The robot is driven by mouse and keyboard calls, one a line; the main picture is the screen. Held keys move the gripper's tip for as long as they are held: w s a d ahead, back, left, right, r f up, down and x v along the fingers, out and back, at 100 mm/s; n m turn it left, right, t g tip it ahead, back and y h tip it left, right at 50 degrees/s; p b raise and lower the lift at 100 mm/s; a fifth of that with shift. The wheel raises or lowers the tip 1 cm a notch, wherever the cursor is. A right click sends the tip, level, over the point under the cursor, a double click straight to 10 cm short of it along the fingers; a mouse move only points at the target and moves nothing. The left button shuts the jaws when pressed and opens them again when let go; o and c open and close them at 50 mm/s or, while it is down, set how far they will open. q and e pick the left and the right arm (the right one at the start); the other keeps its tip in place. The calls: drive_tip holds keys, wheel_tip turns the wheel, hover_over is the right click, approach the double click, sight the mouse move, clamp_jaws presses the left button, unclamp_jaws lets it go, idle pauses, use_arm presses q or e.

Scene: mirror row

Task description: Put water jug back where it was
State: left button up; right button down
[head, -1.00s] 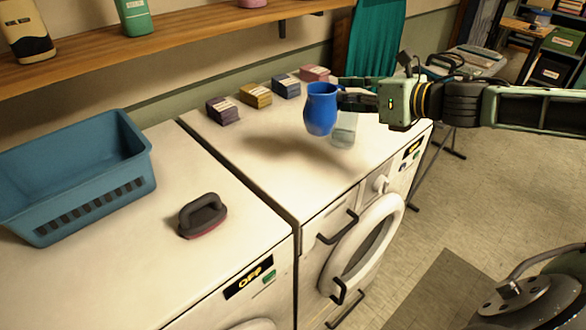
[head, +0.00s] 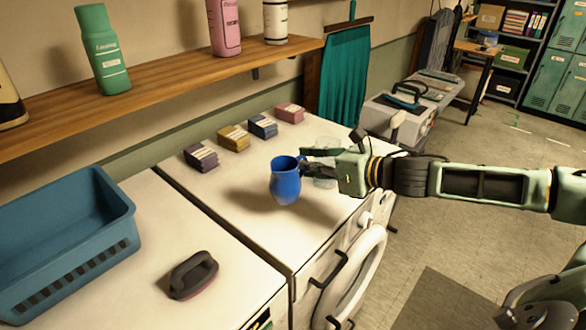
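The water jug appears as a blue jug (head: 285,184), upright over the top of the right-hand white washing machine (head: 228,185). My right gripper (head: 306,166) comes in from the right, with its fingers closed at the jug's handle side. A dark shadow lies on the machine top at the jug's left; whether the base touches the top is hard to tell. A clear glass container (head: 325,178) stands just behind my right gripper and is partly hidden by it. My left gripper is not in view.
Purple (head: 200,157), yellow (head: 234,138), blue (head: 263,126) and pink (head: 290,112) boxes line the back of the machine top. A teal basket (head: 65,245) and a dark-handled brush (head: 193,274) sit on the left machine. A wooden shelf (head: 170,80) with bottles hangs above.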

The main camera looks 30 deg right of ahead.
drive_tip(key=w+a+f+p, duration=0.1)
drive_tip(key=f, duration=0.1)
drive_tip(key=w+f, duration=0.1)
drive_tip(key=w+a+f+p, duration=0.1)
drive_tip(key=f, duration=0.1)
drive_tip(key=shift+a+f+p, duration=0.3)
drive_tip(key=shift+f, duration=0.3)
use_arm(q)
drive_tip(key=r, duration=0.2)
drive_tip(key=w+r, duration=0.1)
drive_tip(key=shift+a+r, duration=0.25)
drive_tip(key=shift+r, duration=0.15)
use_arm(e)
drive_tip(key=c, duration=2)
unclamp_jaws()
drive_tip(key=shift+f, duration=0.15)
